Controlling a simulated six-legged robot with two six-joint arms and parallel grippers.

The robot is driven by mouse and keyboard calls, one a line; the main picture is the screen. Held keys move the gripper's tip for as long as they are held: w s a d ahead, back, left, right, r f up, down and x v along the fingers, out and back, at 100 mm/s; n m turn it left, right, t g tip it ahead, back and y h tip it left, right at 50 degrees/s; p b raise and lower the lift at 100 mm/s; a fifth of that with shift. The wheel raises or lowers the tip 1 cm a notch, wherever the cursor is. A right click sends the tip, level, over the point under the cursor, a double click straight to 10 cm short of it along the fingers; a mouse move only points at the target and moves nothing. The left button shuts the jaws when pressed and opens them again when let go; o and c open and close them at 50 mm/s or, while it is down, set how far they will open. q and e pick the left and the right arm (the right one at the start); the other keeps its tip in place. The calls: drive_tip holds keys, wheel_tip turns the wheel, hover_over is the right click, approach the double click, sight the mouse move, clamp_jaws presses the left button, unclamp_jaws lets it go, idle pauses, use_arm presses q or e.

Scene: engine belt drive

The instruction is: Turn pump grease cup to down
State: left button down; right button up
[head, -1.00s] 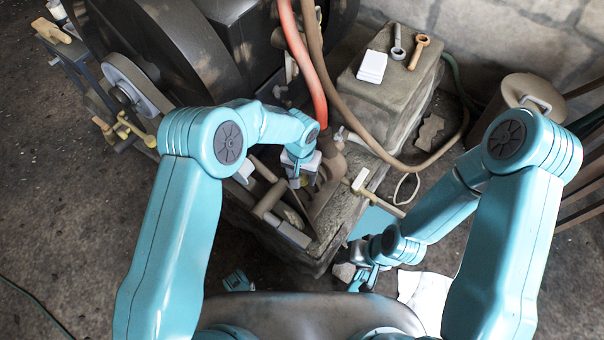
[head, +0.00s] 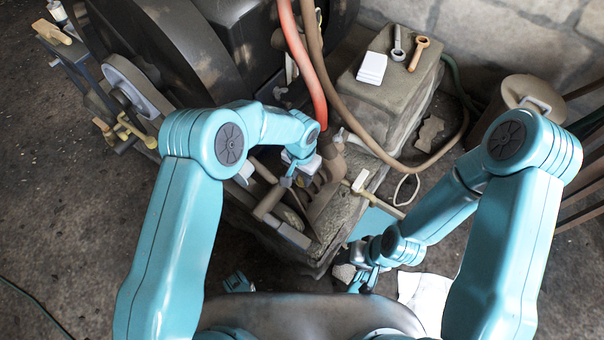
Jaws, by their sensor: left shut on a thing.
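The brown pump (head: 326,178) stands on the near end of the stone block, with the orange hose running down to it. My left gripper (head: 290,179) is at the pump's left side, pointing down, shut on a small part there. This is where the pump grease cup is; the gripper and wrist cover nearly all of it, so its direction cannot be made out. My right gripper (head: 363,280) hangs low in front of the block, away from the pump. Its fingers are too small and dark to tell whether they are apart.
The orange hose (head: 303,60) and a brown hose (head: 326,85) rise close behind the pump. A stone block (head: 385,105) at the back right carries a white stack (head: 372,67) and two ring-ended tools. A large dark wheel (head: 170,55) stands at the left.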

use_arm(q)
drive_tip(key=m, duration=0.4)
drive_tip(key=shift+m, duration=0.3)
drive_tip(key=m, duration=0.3)
drive_tip(key=shift+w+m, duration=0.1)
drive_tip(key=shift+m, duration=0.2)
drive_tip(key=m+p, duration=0.1)
drive_tip(key=m, duration=0.3)
drive_tip(key=shift+d+m, duration=0.1)
drive_tip(key=shift+m, duration=0.2)
drive_tip(key=m, duration=0.3)
drive_tip(key=shift+r+m+y, duration=0.1)
drive_tip(key=shift+m+y, duration=0.2)
drive_tip(key=m, duration=0.4)
drive_tip(key=shift+m+p, duration=0.3)
drive_tip(key=shift+p, duration=0.1)
drive_tip(key=m, duration=0.3)
drive_tip(key=shift+m, duration=0.3)
drive_tip(key=m+p, duration=0.1)
drive_tip(key=m, duration=0.3)
drive_tip(key=shift+m+p, duration=0.4)
drive_tip(key=shift+m, duration=1.7)
